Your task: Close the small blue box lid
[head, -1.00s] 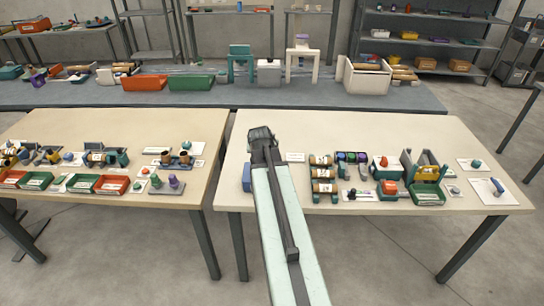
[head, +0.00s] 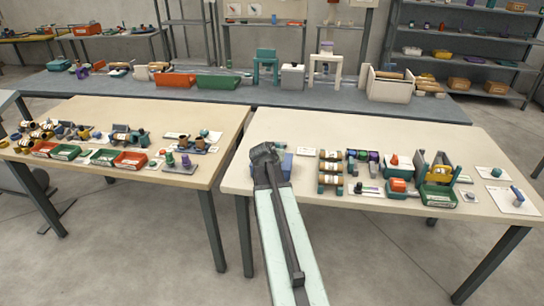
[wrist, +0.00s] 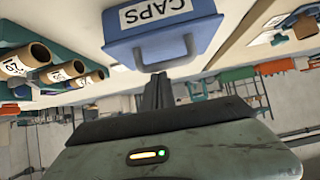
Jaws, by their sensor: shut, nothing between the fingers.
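The small blue box (head: 287,168) sits near the left end of the right-hand table. My arm and gripper partly hide it in the head view.
Labelled brown rolls (head: 330,167) stand to the right of the box, with bins and small parts beyond them. A gap separates this table from the left table (head: 215,120). A grey bench (head: 130,90) with trays stands behind. The table's far left part is clear.

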